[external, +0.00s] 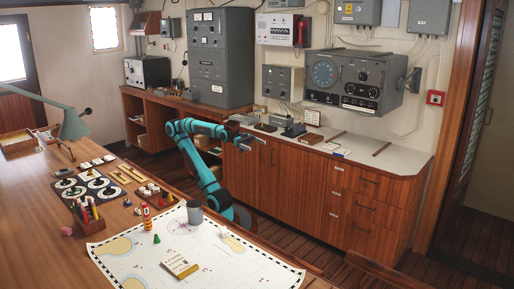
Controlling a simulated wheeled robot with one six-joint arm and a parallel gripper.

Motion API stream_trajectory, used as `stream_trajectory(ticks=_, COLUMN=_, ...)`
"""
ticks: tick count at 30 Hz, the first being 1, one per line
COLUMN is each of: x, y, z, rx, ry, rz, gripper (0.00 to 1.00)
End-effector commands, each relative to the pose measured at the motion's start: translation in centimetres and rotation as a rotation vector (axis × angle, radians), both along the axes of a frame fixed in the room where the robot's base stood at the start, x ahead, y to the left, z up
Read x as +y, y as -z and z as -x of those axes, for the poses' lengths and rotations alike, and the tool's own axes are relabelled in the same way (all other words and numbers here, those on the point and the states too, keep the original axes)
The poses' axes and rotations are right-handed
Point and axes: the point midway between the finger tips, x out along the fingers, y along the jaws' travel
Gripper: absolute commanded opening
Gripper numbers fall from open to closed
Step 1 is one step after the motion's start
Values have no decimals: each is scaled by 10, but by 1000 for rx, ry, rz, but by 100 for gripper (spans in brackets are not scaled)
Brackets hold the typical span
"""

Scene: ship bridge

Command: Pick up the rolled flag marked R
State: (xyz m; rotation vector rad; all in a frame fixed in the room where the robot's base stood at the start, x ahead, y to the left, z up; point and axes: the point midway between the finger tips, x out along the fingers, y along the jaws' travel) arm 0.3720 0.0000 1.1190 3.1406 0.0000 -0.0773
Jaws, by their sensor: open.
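My teal arm reaches up from beside the chart table and bends toward the wooden counter. My gripper (245,141) is open at the front edge of that counter, and I see nothing held in it. I cannot make out a letter R on anything here. A small upright red and yellow cylinder (146,217) stands on the chart table, far from my gripper; I cannot tell whether it is a rolled flag. Open pigeonholes (141,125) under the left desk hold small pale items, too small to identify.
The counter (345,150) beside my gripper bears small dark devices and thin rods. A grey radar unit (352,80) hangs above it. The chart table holds a chart (205,265), a grey mug (195,212), a pen holder (88,217) and a lamp (72,125).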

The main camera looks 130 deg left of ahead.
Motion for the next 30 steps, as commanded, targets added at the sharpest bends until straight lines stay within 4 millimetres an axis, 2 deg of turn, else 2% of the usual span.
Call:
stream_trajectory(ticks=12, x=0, y=0, z=0, rx=0, ry=0, rz=0, gripper=98)
stream_trajectory(ticks=13, x=0, y=0, z=0, rx=0, ry=0, rz=0, gripper=96)
stream_trajectory(ticks=18, x=0, y=0, z=0, rx=0, ry=0, rz=0, gripper=63)
stream_trajectory(ticks=19, x=0, y=0, z=0, rx=0, ry=0, rz=0, gripper=59)
stream_trajectory(ticks=27, x=0, y=0, z=-1, rx=1, ry=1, rz=0, gripper=59)
stream_trajectory(ticks=30, x=-5, y=-5, z=-6, rx=19, ry=14, rz=6, gripper=59)
